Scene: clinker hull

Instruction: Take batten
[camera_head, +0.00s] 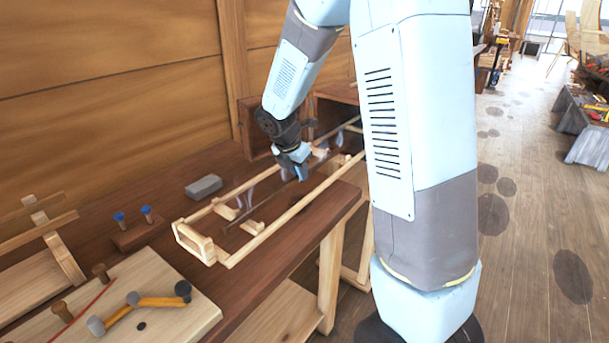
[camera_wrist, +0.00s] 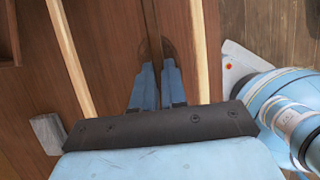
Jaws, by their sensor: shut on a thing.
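The batten (camera_head: 259,207) is a thin dark brown strip lying lengthwise between the two pale rails of a long wooden rack (camera_head: 290,213) on the bench. My gripper (camera_head: 301,174) reaches down between the rails, with its blue fingers closed on the batten. In the wrist view the batten (camera_wrist: 152,18) runs up and away from between the fingertips of my gripper (camera_wrist: 155,66). The rack's rails (camera_wrist: 69,50) show on both sides of the fingers. The part of the batten within the grip is hidden. I cannot tell whether it is lifted.
A grey block (camera_head: 203,186) lies left of the rack. Blue-topped pegs (camera_head: 133,225) stand on a small wooden base. A wooden box (camera_head: 250,122) stands behind, by the plank wall. Open floor (camera_head: 530,210) lies right.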

